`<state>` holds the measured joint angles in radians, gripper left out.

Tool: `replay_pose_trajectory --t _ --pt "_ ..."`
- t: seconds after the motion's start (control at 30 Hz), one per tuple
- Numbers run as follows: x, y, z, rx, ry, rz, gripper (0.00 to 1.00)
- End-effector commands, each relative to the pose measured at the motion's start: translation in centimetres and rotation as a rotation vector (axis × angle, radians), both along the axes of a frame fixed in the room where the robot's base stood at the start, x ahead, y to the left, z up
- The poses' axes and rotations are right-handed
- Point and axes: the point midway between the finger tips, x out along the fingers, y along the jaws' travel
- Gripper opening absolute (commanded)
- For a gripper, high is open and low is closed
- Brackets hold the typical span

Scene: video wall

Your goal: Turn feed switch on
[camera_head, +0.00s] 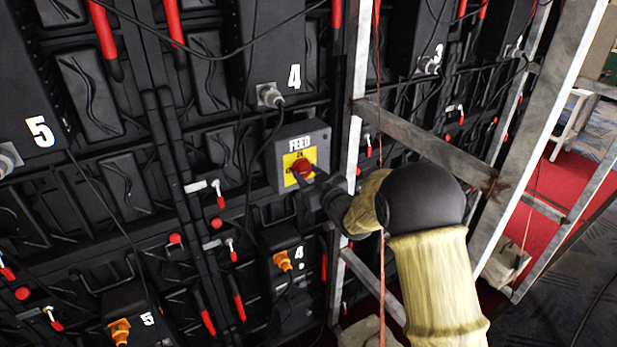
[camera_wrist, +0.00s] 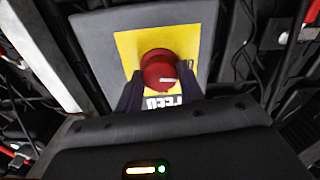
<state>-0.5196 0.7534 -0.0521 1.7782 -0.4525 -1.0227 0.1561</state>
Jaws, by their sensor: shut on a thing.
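The feed switch is a grey box labelled FEED (camera_head: 291,140) with a yellow plate (camera_head: 309,157) and a red knob (camera_head: 301,168), mounted on the back of the video wall. My gripper (camera_head: 303,180) reaches it from the right, its fingers at the knob. In the wrist view the red knob (camera_wrist: 158,70) has a pale mark on its face, and the yellow plate (camera_wrist: 200,40) shows behind it. My gripper's dark fingers (camera_wrist: 160,88) stand on both sides of the knob, shut on it. The lower part of the plate is partly hidden by my gripper.
A metal frame (camera_head: 352,110) stands just right of the switch, and my arm passes by its bars. Black cables (camera_head: 262,150) run close to the box's left. Red-handled levers (camera_head: 219,194) stick out nearby.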

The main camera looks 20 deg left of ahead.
Motion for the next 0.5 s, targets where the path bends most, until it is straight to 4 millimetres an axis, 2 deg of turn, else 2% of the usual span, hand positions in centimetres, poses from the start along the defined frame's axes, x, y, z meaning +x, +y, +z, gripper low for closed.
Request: replay_pose_trajectory --t 0.5 --pt "0.08 -0.15 -0.1 0.291 0.337 -0.003 0.15"
